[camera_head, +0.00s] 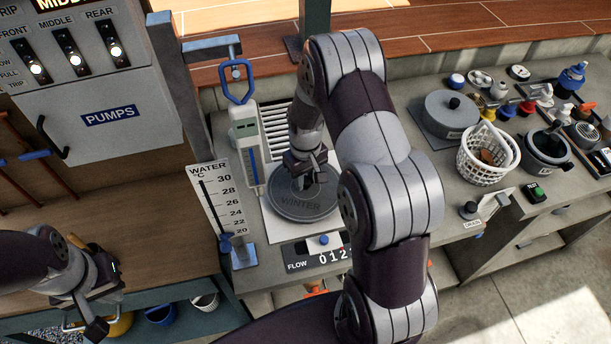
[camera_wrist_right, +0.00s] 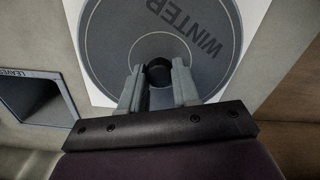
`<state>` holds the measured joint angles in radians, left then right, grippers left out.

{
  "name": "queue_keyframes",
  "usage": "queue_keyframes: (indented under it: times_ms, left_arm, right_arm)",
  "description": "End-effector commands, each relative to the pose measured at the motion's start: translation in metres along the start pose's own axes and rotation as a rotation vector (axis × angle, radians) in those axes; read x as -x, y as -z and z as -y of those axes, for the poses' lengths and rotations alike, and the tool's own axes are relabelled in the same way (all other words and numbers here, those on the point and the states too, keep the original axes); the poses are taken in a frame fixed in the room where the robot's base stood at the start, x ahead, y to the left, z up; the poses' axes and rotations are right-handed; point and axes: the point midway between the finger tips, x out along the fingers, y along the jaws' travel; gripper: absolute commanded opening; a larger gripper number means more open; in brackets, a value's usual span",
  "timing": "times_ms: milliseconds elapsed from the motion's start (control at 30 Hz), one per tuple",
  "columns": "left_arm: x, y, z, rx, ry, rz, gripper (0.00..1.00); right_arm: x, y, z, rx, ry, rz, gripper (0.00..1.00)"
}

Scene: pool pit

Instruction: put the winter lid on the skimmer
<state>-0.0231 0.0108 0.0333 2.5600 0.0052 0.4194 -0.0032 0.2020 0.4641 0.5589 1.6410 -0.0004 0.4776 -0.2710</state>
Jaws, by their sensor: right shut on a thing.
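The winter lid (camera_head: 304,204) is a grey disc marked WINTER, lying on a white square plate (camera_head: 276,236) on the counter. In the right wrist view the lid (camera_wrist_right: 205,65) fills the upper middle, with a black knob (camera_wrist_right: 158,74) at its centre. My right gripper (camera_head: 304,178) is over the lid, its fingers (camera_wrist_right: 158,88) shut on the knob. The skimmer opening under the lid is hidden, so I cannot tell how the lid sits in it. My left gripper (camera_head: 108,298) is at the lower left, away from the lid; its jaw gap is unclear.
A white digital thermometer (camera_head: 247,150) hangs from a blue hook beside the lid. A WATER scale board (camera_head: 214,200) stands left. A flow counter (camera_head: 318,256) is in front. A grey pot lid (camera_head: 450,112), a white basket (camera_head: 484,160) and several fittings crowd the right. A LEAVES opening (camera_wrist_right: 35,100) lies beside the plate.

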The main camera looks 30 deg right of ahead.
Motion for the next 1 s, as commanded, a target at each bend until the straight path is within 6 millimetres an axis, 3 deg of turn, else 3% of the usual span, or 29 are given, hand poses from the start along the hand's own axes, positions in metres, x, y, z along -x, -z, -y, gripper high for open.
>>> queue_keyframes:
  times_ms: [1000]
  left_arm:
    - [-0.005,-0.001,0.0,0.0,0.0,0.0,0.0]
  right_arm:
    - [-0.013,0.0,0.0,0.0,0.0,-0.001,0.0]
